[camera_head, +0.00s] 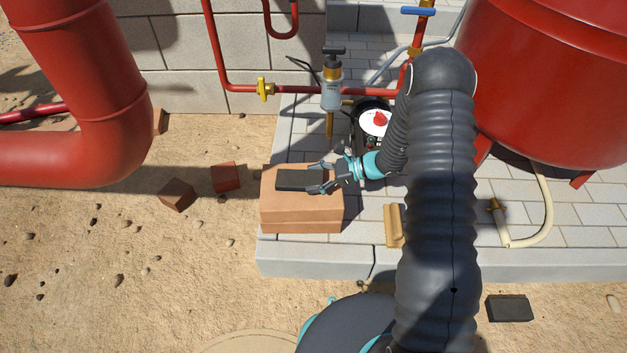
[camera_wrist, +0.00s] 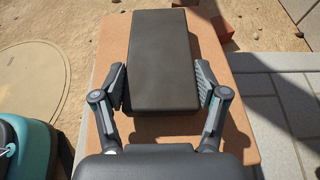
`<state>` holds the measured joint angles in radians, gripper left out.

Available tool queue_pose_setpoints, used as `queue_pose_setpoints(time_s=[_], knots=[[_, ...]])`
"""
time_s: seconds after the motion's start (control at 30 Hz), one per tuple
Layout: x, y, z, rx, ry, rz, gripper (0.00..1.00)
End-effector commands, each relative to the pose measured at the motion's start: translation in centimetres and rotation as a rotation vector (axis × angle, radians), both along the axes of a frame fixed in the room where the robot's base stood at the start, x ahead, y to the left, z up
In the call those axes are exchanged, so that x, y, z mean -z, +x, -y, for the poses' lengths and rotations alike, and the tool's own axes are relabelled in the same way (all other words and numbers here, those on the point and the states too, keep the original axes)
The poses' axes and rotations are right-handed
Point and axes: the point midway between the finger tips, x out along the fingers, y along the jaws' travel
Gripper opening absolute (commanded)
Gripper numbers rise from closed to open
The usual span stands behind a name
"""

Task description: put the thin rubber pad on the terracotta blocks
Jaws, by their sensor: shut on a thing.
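The thin rubber pad (camera_head: 296,180) is a dark, flat rectangle over the top of the terracotta blocks (camera_head: 300,217). The blocks form an orange-brown stack near the left front corner of the paved slab. My gripper (camera_head: 322,180) comes from the right and is shut on the pad's near end. In the wrist view the pad (camera_wrist: 162,60) lies between my two fingers (camera_wrist: 163,88), with the block top (camera_wrist: 165,125) below and around it. I cannot tell whether the pad touches the block top or hangs just above it.
Two loose brown blocks (camera_head: 177,194) (camera_head: 226,177) lie on the sand to the left. A wooden piece (camera_head: 393,226) lies on the slab to the right. A dark block (camera_head: 509,308) lies on the sand at front right. Red pipes and a gauge (camera_head: 376,122) stand behind.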

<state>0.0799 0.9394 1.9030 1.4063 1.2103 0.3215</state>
Motion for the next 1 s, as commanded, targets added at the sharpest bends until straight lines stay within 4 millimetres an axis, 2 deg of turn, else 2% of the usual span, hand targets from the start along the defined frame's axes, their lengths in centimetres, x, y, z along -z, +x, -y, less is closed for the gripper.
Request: queue_pose_setpoints(time_s=[0.07,0.47,0.5,0.57,0.6,1.0], knots=[[0.74,0.03,0.01,0.000,0.001,0.000,0.28],[1.28,0.06,0.02,0.000,0.001,0.002,0.28],[1.19,0.05,0.03,0.000,0.000,0.002,0.80],[1.16,0.05,0.03,0.001,0.000,0.001,0.95],[1.16,0.04,0.03,0.001,0.000,0.001,0.97],[0.67,0.05,0.03,0.000,0.000,0.002,0.97]])
